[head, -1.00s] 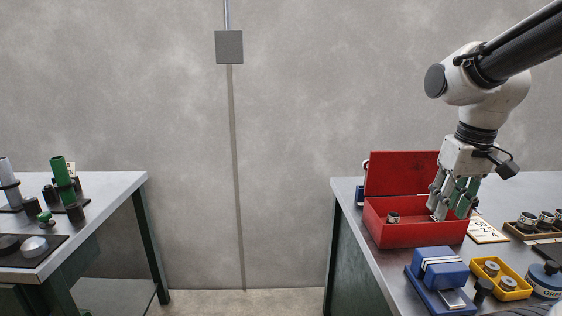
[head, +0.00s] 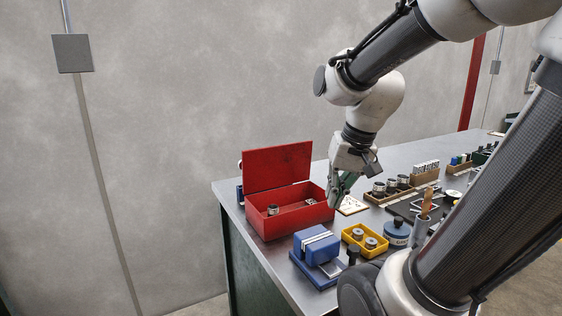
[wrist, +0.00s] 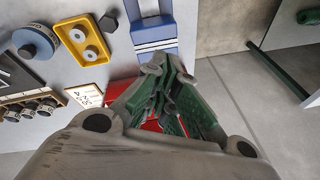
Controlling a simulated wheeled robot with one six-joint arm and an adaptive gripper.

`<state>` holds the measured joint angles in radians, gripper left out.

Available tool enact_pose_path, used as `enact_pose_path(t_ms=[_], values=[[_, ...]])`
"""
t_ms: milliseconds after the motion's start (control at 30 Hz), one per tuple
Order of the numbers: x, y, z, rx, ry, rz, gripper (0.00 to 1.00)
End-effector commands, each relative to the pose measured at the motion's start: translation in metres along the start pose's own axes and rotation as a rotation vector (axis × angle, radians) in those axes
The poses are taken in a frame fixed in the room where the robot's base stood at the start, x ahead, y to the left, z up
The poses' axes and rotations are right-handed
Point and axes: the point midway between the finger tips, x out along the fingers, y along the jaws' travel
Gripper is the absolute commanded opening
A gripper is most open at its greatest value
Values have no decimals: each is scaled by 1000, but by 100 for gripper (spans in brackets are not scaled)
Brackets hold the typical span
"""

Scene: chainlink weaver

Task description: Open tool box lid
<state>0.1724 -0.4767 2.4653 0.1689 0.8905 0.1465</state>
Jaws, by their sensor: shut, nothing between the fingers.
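The red tool box (head: 297,222) stands on the grey bench near its left end in the head view. Its lid (head: 277,166) stands upright along the back edge, so the box is open. A small metal cylinder (head: 273,210) and another small part lie inside it. My gripper (head: 335,204) is at the right end of the box, near its right wall; I cannot tell whether it touches the box. Its fingers are shut and empty. In the wrist view the shut fingers (wrist: 170,108) hide most of the red box, which shows only in part beneath them.
In front of the box are a blue block device (head: 316,245) and a yellow tray (head: 365,240) with two round parts. A blue round tin (head: 397,232) stands right of the tray. A wooden rack of rings (head: 392,188) lies farther right. The floor left of the bench is clear.

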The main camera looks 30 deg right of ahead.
Motion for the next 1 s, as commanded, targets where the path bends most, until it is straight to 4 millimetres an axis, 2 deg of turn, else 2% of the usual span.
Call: enact_pose_path(t_ms=[100,167,300,400,500,600,700,800,1000], values=[[17,-14,-38,418,29,-90,0],[24,-20,-58,644,45,-141,0],[34,-31,-109,1233,74,-288,0],[34,-37,-144,1668,72,-426,0],[25,-43,-171,2035,42,-574,0],[17,-44,-186,2306,-6,-689,0],[15,-42,-191,2474,-47,-749,0],[15,-41,-193,2551,-71,-768,0],[30,-44,-200,2574,-84,-765,0]])
